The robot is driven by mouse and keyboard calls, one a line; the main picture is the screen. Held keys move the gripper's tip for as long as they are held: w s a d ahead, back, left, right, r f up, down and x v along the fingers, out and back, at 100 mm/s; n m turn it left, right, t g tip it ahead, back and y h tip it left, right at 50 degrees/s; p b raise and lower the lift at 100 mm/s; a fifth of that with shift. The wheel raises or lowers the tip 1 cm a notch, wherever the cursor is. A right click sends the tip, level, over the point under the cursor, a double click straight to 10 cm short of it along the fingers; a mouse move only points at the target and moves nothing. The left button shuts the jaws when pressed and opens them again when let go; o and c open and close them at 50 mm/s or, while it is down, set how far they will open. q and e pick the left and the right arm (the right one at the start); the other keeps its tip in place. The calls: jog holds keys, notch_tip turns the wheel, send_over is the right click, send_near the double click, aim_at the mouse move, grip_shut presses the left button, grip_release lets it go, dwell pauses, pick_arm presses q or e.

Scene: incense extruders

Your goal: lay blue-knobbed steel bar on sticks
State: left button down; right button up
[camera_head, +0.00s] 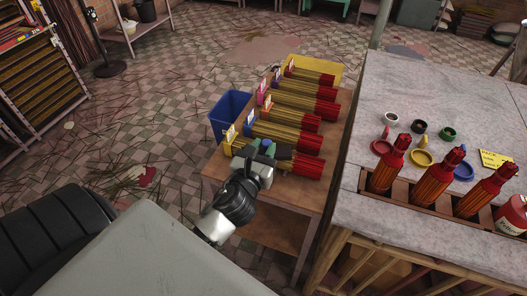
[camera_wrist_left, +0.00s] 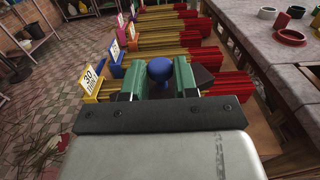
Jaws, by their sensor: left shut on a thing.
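My left gripper (camera_head: 264,152) is over the near end of the row of incense stick bundles on the wooden table. In the left wrist view, its green-padded fingers (camera_wrist_left: 158,82) are shut around a blue knob (camera_wrist_left: 159,69). The steel bar under the knob is mostly hidden by the gripper. The nearest sticks (camera_head: 306,164), yellow with red ends, lie beneath and beside the gripper. They also show in the left wrist view (camera_wrist_left: 236,88). I cannot tell whether the bar touches them. My right gripper is in neither view.
More stick bundles (camera_head: 290,115) lie in coloured holders with number cards behind. A blue bin (camera_head: 229,113) stands left of the wooden table (camera_head: 280,190). At right, a stone-topped bench (camera_head: 400,92) holds coloured rings and a rack of red extruders (camera_head: 433,180).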

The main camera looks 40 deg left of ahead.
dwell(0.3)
pick_arm(q)
jog(key=shift+f, duration=0.35)
jog(key=c, duration=0.9)
grip_release()
jog(key=shift+o, duration=0.2)
jog(key=shift+r, duration=0.45)
jog(key=b+v, duration=0.2)
jog(key=v, duration=1)
jog(key=shift+f+b, duration=0.2)
jog(key=shift+b, duration=0.2)
jog(key=shift+f, duration=0.1)
